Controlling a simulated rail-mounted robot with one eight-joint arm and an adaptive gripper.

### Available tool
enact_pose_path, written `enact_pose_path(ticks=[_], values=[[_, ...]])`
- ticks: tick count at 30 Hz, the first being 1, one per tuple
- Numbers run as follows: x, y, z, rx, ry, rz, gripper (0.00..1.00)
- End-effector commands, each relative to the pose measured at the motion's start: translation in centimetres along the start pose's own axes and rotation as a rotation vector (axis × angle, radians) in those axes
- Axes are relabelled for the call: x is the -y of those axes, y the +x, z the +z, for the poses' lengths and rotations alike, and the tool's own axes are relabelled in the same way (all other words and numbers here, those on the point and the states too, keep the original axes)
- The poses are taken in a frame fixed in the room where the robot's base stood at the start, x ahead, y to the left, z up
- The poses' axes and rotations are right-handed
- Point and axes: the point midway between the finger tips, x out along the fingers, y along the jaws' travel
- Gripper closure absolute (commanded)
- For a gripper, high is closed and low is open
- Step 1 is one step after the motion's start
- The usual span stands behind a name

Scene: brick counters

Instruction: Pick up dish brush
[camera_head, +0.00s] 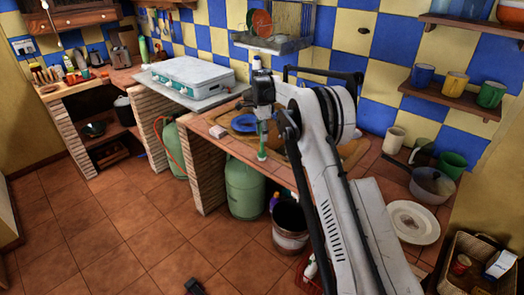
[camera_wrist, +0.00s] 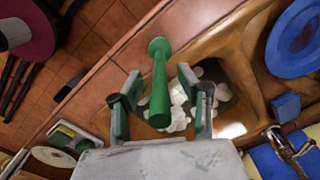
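A green dish brush (camera_head: 262,145) with a long handle and a flared end shows below my gripper (camera_head: 263,113) in the head view, by the sink counter. In the wrist view the green brush (camera_wrist: 160,85) lies between the two fingers of my gripper (camera_wrist: 161,105). The fingers are wide apart, with a gap on each side of the handle. I see no contact between fingers and brush. The brush's flared end points away from the wrist camera. Whether that end touches the counter I cannot tell.
The brown sink (camera_wrist: 235,70) holds white pieces. A blue plate (camera_wrist: 295,40) lies at its right in the wrist view. A white case (camera_head: 192,77) lies on the counter to the left. Mugs and a pot (camera_head: 431,184) stand on the right counter.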

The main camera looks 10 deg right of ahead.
Motion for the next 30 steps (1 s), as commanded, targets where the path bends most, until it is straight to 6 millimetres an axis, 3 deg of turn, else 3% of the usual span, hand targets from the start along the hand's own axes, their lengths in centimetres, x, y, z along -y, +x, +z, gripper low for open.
enact_pose_path(ticks=[6, 15, 30], values=[[0.0, 0.2, 0.0, 0.0, 0.0, 0.0, 0.64], [0.0, 0.1, 0.0, 0.0, 0.0, 0.0, 1.0], [0.0, -0.8, 0.0, 0.0, 0.0, 0.0, 1.0]])
